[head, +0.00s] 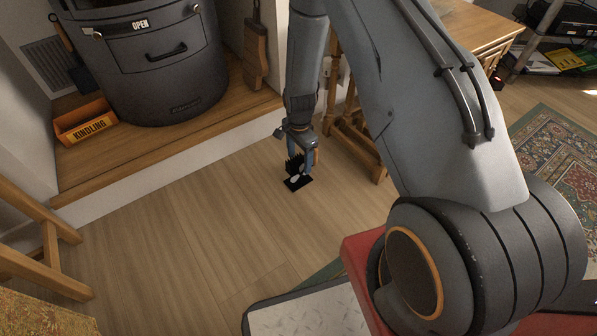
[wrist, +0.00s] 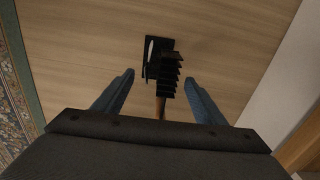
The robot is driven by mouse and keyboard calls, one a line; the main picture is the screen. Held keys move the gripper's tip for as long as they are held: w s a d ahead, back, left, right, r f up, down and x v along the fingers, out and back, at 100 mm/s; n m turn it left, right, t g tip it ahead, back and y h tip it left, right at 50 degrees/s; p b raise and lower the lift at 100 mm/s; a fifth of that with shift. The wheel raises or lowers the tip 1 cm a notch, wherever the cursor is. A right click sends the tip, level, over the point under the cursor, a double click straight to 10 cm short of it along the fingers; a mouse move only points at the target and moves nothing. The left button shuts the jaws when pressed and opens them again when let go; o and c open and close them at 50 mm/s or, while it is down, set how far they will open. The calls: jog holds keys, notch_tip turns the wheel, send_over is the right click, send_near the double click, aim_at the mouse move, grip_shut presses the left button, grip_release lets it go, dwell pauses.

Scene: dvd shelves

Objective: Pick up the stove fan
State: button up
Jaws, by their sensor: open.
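The stove fan (head: 296,172) is a small black object with fins on top and a flat base, standing on the wooden floor in the head view. In the wrist view the stove fan (wrist: 165,68) shows its fins and dark base between and just beyond my fingertips. My gripper (head: 300,160) points down at it in the head view and partly hides it. In the wrist view my gripper (wrist: 158,78) has its two blue fingers apart, one to each side of the fan, with a gap on both sides. Whether the fingers reach down beside it I cannot tell.
A dark stove (head: 155,85) stands on a raised wooden hearth with a white edge, beside an orange kindling box (head: 86,122). A wooden chair (head: 40,245) is at the left. A wooden table (head: 475,32) is at the back right. Floor left of the fan is clear.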

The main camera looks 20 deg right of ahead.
jog(key=shift+f, duration=0.75)
jog(key=c, duration=1.5)
jog(key=shift+r, duration=0.1)
